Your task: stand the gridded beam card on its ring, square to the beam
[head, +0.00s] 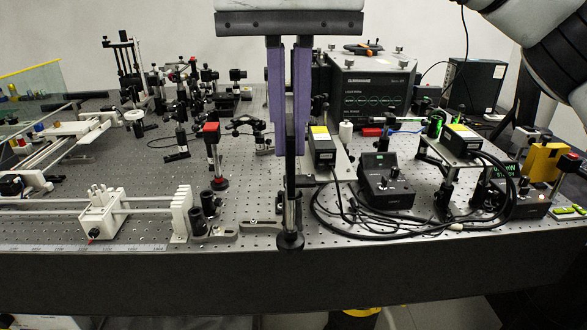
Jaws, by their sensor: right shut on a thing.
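My right gripper (289,150) hangs down from the top centre, its two purple fingers shut on a thin, dark upright thing. This looks like the beam card (290,175), seen almost edge-on, so its grid does not show. A short post and a round dark foot (290,241) show below the fingertips, upright. In the picture the foot overlaps the bench's front edge; I cannot tell whether it touches anything. I cannot make out the ring. My left gripper is not in view.
The perforated bench (255,205) has some clear room left of the card. A white rail carriage (103,217) and black post holders (209,203) stand left. Right are a yellow-labelled black box (321,147), looped cables (345,237) and a black control box (386,184). Optics mounts crowd behind.

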